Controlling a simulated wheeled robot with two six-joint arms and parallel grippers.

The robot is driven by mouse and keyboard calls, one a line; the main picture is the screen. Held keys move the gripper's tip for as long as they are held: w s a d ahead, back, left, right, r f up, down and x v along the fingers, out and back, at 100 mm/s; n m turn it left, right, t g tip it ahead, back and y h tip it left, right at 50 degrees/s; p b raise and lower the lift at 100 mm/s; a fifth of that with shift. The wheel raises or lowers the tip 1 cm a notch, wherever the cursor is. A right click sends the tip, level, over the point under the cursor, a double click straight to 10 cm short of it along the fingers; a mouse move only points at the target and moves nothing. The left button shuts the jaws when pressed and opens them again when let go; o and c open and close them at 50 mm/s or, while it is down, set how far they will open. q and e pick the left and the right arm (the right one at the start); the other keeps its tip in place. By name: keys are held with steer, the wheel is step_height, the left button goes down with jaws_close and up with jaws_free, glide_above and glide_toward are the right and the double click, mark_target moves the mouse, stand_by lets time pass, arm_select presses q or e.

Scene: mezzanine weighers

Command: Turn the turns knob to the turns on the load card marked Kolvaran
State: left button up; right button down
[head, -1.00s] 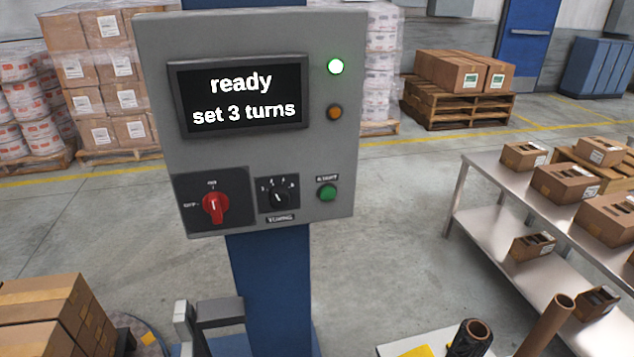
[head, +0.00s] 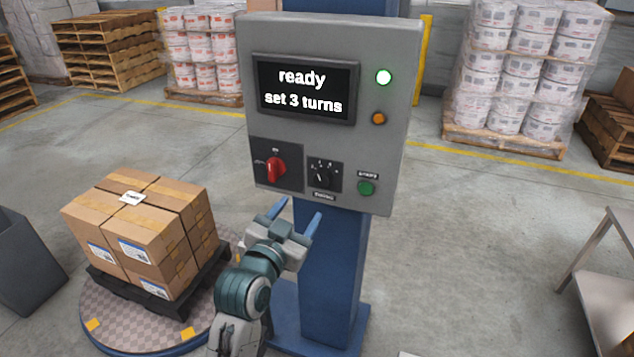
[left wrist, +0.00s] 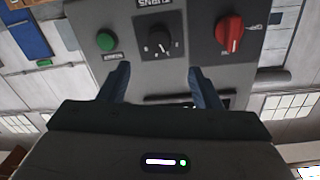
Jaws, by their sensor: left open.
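The turns knob (head: 321,176) is a small black knob on a dark square plate low on the grey control box (head: 398,150); it shows upside down in the left wrist view (left wrist: 158,42). I cannot tell which number it points at. The screen (head: 305,88) reads "ready, set 3 turns". A small white card (head: 132,198) lies on top of the stacked boxes (head: 165,262); its writing is too small to read. My left gripper (head: 299,214) is open and empty, just below the box and apart from the knob. The right gripper is out of view.
A red switch (head: 276,169) sits left of the knob and a green start button (head: 366,188) right of it. The blue post (head: 333,270) stands below the box. The boxes stand on a round turntable (head: 100,310). A metal table (head: 606,240) is at the right.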

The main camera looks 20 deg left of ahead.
mark_target(320, 182)
arm_select(q)
steer(key=w, duration=0.3)
steer(key=w+p, duration=0.1)
steer(key=w, duration=0.3)
steer(key=w+d+p, duration=0.1)
steer(key=w, duration=0.2)
steer(key=shift+w, duration=0.15)
steer(key=shift+c, duration=0.2)
steer(key=c, duration=1)
